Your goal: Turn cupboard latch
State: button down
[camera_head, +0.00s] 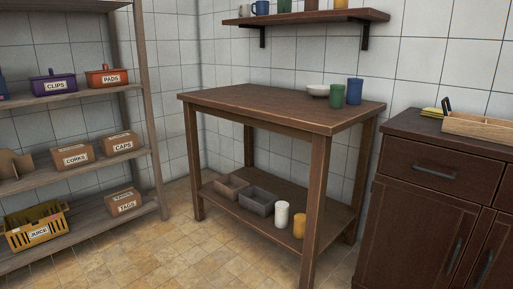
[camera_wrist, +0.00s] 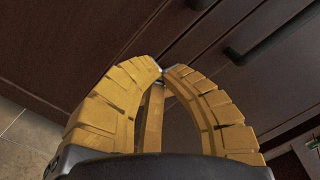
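The dark brown wooden cupboard (camera_head: 412,215) stands at the right in the head view, with a drawer above its doors. It fills the upper part of the wrist view (camera_wrist: 85,45), seen close and tilted. Dark bar handles show in both views, a door handle (camera_head: 454,256) in the head view and a bar (camera_wrist: 270,38) in the wrist view. My gripper (camera_wrist: 163,70) has yellow segmented fingers whose tips come together in front of the cupboard front. A small pale spot shows at the tips; I cannot tell whether it is the latch. My gripper is not in the head view.
A wooden tray (camera_head: 480,127) and a yellow item lie on the cupboard top. A brown table (camera_head: 270,103) with cups and a bowl stands to its left. A shelf rack (camera_head: 85,92) with labelled boxes stands at the far left. The tiled floor (camera_head: 140,250) between is clear.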

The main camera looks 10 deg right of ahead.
jog(key=shift+y, duration=0.3)
jog(key=shift+w+d+f+b, duration=0.35)
jog(key=shift+w+d+b, duration=0.25)
jog(key=shift+d, duration=0.2)
jog(key=shift+w+d+f+b, duration=0.35)
jog(key=shift+w+d+b, duration=0.15)
jog(key=shift+d+b, duration=0.25)
jog(key=shift+d, duration=0.1)
jog(key=shift+s+d+f+g, duration=0.2)
jog(key=shift+s+f+g, duration=0.1)
jog(key=shift+f, duration=0.1)
dwell(1.0)
jog(key=shift+w+a+r, duration=0.15)
jog(key=shift+w+r, duration=0.1)
jog(key=shift+r, duration=0.05)
jog(key=p+v, duration=0.6)
jog(key=p, duration=0.1)
jog(key=shift+f, duration=0.1)
dwell(0.5)
